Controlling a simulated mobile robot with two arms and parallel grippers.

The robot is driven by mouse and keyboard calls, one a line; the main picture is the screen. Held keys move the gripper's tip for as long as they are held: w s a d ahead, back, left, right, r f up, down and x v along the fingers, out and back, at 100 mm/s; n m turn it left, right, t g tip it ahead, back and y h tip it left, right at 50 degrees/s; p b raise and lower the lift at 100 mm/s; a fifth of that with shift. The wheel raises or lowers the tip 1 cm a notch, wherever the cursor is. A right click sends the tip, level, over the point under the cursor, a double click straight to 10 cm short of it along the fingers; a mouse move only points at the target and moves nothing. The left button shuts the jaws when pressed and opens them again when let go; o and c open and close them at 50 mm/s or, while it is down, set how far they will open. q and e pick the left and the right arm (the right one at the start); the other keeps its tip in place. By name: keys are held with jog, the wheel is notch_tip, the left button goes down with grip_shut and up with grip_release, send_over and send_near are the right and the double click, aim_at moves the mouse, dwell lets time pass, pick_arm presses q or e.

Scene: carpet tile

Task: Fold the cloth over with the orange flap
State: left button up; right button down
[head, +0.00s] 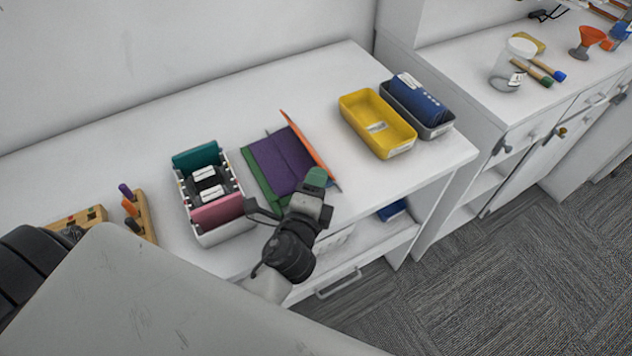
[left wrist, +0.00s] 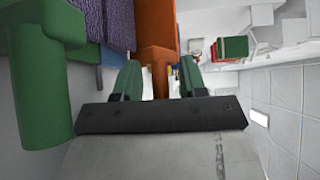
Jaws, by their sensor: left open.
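The purple cloth (head: 277,160) lies on the white counter, with a green edge at its left and front. Its orange flap (head: 305,143) stands raised and tilted along the right side. My left gripper (head: 316,178) is at the flap's near end, jaws open. In the left wrist view, the orange flap (left wrist: 158,62) shows between the two green fingertips (left wrist: 158,78), and purple cloth (left wrist: 110,22) lies at upper left. A green rounded shape at the left of that view is unclear. The gripper partly hides the cloth's near right corner. My right gripper is not seen.
A white rack (head: 214,236) with teal and pink items stands left of the cloth. A yellow bin (head: 378,124) and a grey bin (head: 424,122) holding a blue item stand to the right. Wooden holders (head: 143,214) are at far left. The counter's front edge is close to my gripper.

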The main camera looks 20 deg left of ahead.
pick_arm(q)
jog(key=c, duration=0.7)
grip_shut()
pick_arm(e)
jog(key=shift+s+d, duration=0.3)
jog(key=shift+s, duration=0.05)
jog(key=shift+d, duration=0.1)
